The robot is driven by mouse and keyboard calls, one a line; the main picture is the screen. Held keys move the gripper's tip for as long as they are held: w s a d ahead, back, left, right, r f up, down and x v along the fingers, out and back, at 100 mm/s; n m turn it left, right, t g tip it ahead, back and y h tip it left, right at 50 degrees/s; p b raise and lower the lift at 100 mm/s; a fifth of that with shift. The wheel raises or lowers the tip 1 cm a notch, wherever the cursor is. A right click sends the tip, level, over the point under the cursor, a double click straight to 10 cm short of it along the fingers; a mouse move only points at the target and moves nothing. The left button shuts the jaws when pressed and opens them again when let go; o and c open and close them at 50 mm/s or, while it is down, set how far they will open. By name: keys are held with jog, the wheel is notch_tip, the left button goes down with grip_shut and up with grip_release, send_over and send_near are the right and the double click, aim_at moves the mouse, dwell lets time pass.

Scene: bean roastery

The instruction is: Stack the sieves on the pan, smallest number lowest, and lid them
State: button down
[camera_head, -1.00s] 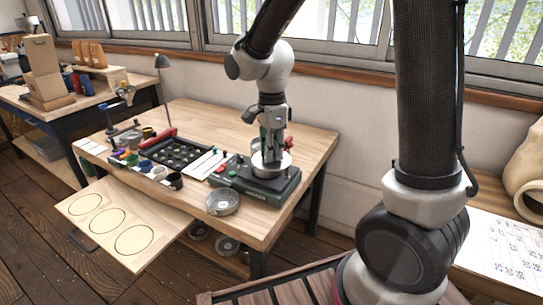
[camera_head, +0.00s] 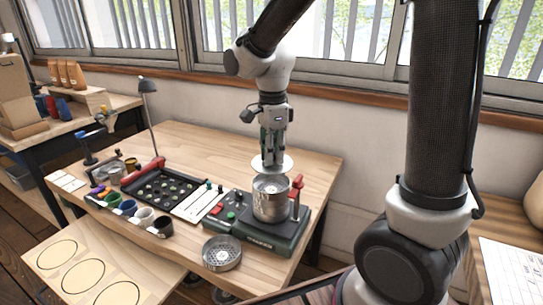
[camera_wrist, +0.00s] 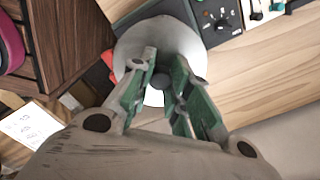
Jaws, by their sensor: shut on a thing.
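My gripper (camera_head: 273,160) is shut on the knob of a pale round lid (camera_head: 286,166). In the wrist view the green fingers (camera_wrist: 160,95) close around the dark knob, with the lid (camera_wrist: 160,38) beyond them. The lid hangs a little above a metal stack (camera_head: 270,205) on the green-based shaker; a gap shows between them. The stack's top looks open; its separate layers and numbers are too small to tell. A loose metal sieve (camera_head: 222,254) with a perforated floor lies on the table in front of the shaker.
The shaker (camera_head: 262,238) has a red-topped post (camera_head: 296,190) close to the stack's right. A black tray (camera_head: 162,186) and several coloured cups stand left. A pull-out board (camera_head: 88,268) with three empty circles juts out at the front. The table's back right is clear.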

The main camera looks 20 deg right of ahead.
jog(key=shift+w+r, duration=0.1)
jog(key=shift+w, duration=0.5)
jog(key=shift+f, duration=2.85)
jog(key=shift+f, duration=0.55)
jog(key=c, duration=1.6)
grip_release()
jog(key=shift+c, duration=0.2)
jog(key=shift+r, duration=5.5)
